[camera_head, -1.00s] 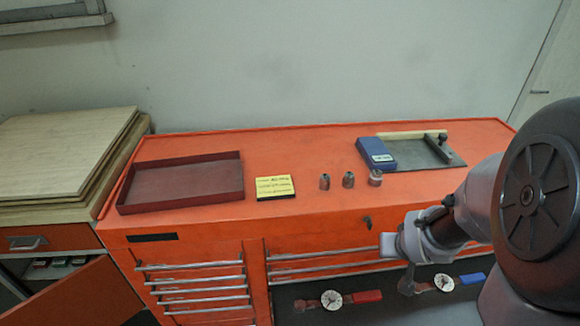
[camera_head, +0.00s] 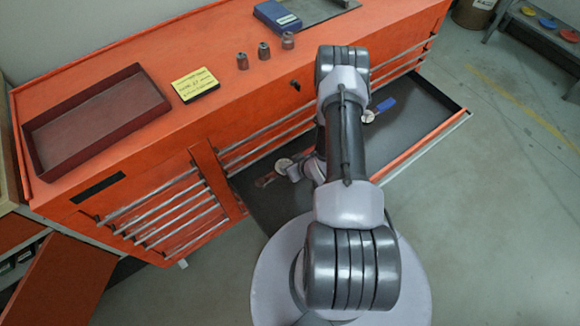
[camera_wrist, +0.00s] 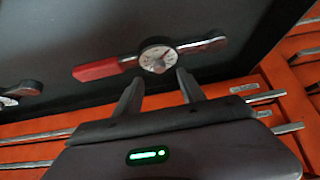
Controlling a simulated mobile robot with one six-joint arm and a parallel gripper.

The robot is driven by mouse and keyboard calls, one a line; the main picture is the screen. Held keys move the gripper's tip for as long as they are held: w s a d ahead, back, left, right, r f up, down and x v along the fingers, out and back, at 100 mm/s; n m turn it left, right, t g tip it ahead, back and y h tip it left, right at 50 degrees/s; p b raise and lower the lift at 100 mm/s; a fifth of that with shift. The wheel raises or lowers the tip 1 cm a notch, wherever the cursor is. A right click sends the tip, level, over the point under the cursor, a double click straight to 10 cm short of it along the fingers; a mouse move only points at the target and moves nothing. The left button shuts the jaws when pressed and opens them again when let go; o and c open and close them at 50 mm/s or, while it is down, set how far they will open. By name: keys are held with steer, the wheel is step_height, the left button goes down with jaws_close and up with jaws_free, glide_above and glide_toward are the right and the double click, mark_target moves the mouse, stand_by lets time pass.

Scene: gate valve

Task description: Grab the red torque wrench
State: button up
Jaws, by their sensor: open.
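The red torque wrench shows in the wrist view, with its red handle (camera_wrist: 96,69) at left, a round white dial (camera_wrist: 157,55) in the middle and a metal shaft to the right. It lies in a dark open drawer (camera_head: 425,117). My gripper (camera_wrist: 159,77) is open and empty, its two fingers pointing at the dial from just short of it. In the head view my arm hides most of the wrench; part of its dial (camera_head: 284,164) shows beside my gripper (camera_head: 296,171). A second wrench with a blue handle (camera_head: 387,104) lies farther right in the drawer.
Closed drawers with bar handles (camera_head: 150,205) are at left. Floor (camera_head: 500,220) is clear at right.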

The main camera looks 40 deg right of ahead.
mark_target(285, 164)
steer(key=b+x, duration=0.2)
steer(key=x, duration=0.3)
steer(key=shift+w+f, duration=0.25)
steer(key=shift+f, duration=0.1)
steer(key=shift+r, duration=0.1)
steer(key=shift+c, duration=0.2)
jaws_close()
stand_by(0.7)
